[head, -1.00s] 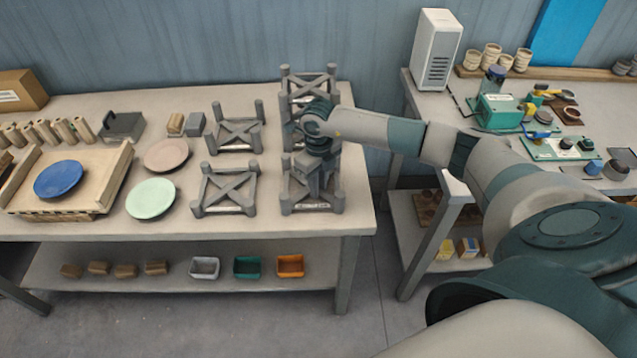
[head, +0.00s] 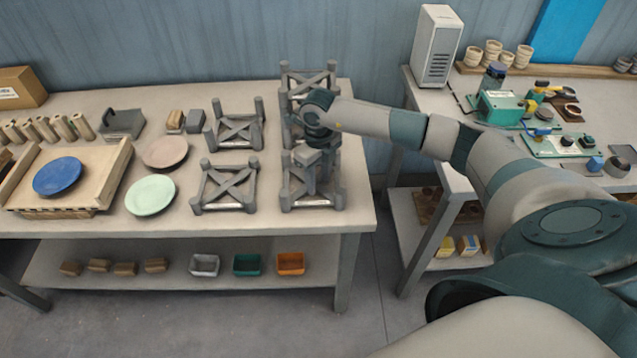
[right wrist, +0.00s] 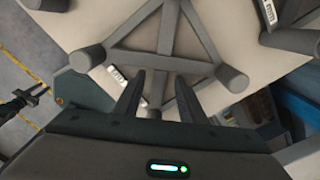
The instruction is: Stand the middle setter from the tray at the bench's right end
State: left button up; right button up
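Several grey four-posted setters with X braces stand at the bench's right end. One is at front left (head: 225,188), one at back left (head: 235,131) and one at back right (head: 307,78). My right gripper (head: 316,178) is over the front-right setter (head: 312,201) and partly hides it. In the right wrist view its fingers (right wrist: 158,92) are apart, above the braces of a setter (right wrist: 130,62). Contact is unclear. The wooden tray (head: 118,170) at the left holds a blue plate (head: 58,177). A dark gripper, apparently my left, shows small with fingers apart in the right wrist view (right wrist: 35,96).
A pink plate (head: 165,152) and a green plate (head: 150,196) lie between tray and setters. A second bench with a white cabinet (head: 437,46) and green devices (head: 500,110) stands at right. Small bins (head: 247,264) sit on the lower shelf.

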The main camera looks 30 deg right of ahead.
aim_at(318, 187)
notch_tip(318, 187, up, 11)
jog(key=b, duration=0.4)
jog(key=shift+f, duration=0.15)
